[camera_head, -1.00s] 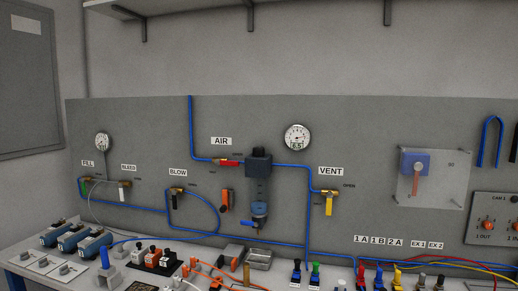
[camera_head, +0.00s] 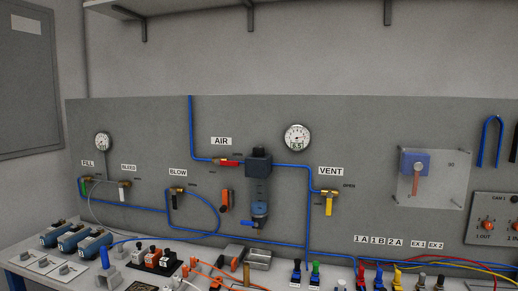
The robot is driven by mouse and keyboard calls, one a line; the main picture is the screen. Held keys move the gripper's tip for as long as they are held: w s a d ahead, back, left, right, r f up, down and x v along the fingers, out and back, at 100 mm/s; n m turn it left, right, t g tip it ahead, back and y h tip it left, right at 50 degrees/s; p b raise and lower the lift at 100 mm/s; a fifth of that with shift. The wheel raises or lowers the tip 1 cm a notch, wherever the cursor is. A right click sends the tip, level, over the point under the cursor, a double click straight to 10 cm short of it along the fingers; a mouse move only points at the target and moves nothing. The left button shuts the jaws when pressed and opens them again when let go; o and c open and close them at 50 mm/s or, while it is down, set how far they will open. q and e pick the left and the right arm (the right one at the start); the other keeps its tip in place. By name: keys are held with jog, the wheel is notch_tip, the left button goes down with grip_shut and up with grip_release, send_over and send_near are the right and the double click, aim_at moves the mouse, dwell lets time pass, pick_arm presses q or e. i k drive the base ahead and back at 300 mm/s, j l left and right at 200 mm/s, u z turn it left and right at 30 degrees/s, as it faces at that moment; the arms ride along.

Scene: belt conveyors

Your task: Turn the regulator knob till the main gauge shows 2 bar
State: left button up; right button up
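The regulator (camera_head: 258,160) is a dark block on the grey panel, below and right of the AIR label, with a clear bowl (camera_head: 260,209) hanging under it. The block's dark top is in view, but I cannot make out the knob's edges. The main gauge (camera_head: 297,138) is a round white dial up and right of the regulator. Its small readout looks like 5.5, though it is tiny. The red-handled AIR valve (camera_head: 228,163) sits left of the regulator on the blue line. Neither of my grippers shows in this view.
A yellow-handled VENT valve (camera_head: 329,203) is right of the regulator. A smaller gauge (camera_head: 103,141) is at the left. The panel around the regulator is mostly clear.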

aim_at(257, 151)
jog(key=i+j, duration=0.2)
jog(key=j, duration=0.15)
jog(key=i+j, duration=0.2)
jog(key=j, duration=0.2)
jog(key=i+j+z, duration=0.1)
jog(key=j, duration=0.25)
jog(key=i+j, duration=0.3)
jog(key=z, duration=0.4)
jog(key=j+z, duration=0.15)
jog(key=z, duration=0.7)
jog(key=j+z, duration=0.15)
jog(key=z, duration=0.25)
